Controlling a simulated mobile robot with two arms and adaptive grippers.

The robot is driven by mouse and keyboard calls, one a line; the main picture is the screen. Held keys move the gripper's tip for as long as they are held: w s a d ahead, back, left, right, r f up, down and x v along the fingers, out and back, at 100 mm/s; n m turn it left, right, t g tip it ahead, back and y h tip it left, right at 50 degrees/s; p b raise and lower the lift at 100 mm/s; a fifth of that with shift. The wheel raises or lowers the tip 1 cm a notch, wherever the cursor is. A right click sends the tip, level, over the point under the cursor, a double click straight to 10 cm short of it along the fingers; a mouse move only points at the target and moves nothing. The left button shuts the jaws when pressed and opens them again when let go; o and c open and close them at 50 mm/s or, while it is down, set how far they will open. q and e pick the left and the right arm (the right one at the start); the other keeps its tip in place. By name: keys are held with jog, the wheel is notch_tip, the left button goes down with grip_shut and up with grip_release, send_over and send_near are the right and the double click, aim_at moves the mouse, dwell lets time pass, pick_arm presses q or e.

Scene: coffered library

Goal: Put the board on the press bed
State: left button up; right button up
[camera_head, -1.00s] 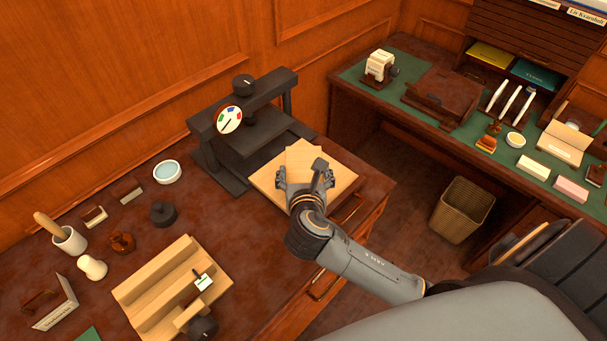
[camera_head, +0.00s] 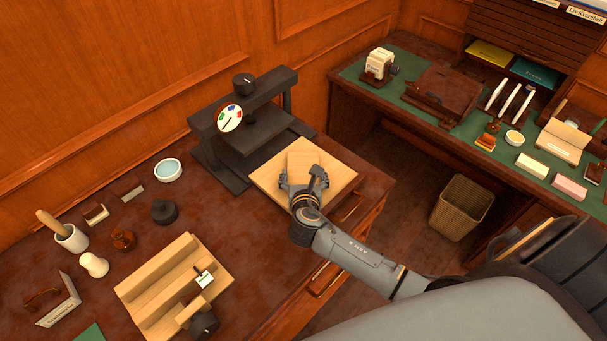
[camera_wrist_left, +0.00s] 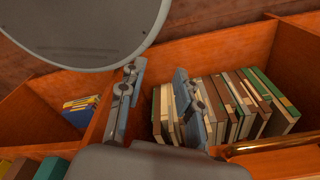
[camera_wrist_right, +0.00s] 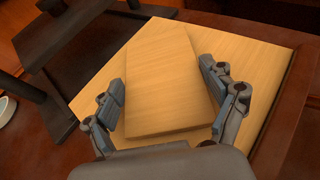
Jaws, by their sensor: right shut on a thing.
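The board, a small pale wooden block (camera_head: 303,162), lies on a larger pale wooden panel (camera_head: 342,175) beside the press. My right gripper (camera_head: 303,181) is shut on the board from its near end. In the right wrist view the board (camera_wrist_right: 165,80) sits between the two fingers (camera_wrist_right: 166,100), over the panel (camera_wrist_right: 245,62). The black press (camera_head: 268,135) stands left of the board; its dark bed (camera_head: 222,172) shows low under the frame. My left gripper (camera_wrist_left: 157,100) is open and empty in the left wrist view, above a shelf of books.
A round dial (camera_head: 229,118) and knob are on the press. Left of it are a dish (camera_head: 168,170), a dark round weight (camera_head: 164,212) and a wooden jig (camera_head: 150,285). The desk edge and drawers are at right; a wicker bin (camera_head: 461,208) stands on the floor.

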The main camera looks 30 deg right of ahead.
jog(key=shift+f, duration=0.15)
jog(key=o, duration=1.1)
jog(key=shift+c, duration=0.2)
jog(key=shift+r, duration=0.2)
jog(key=v, duration=1.2)
jog(key=shift+s+f+b, duration=0.1)
jog(key=shift+b, duration=0.3)
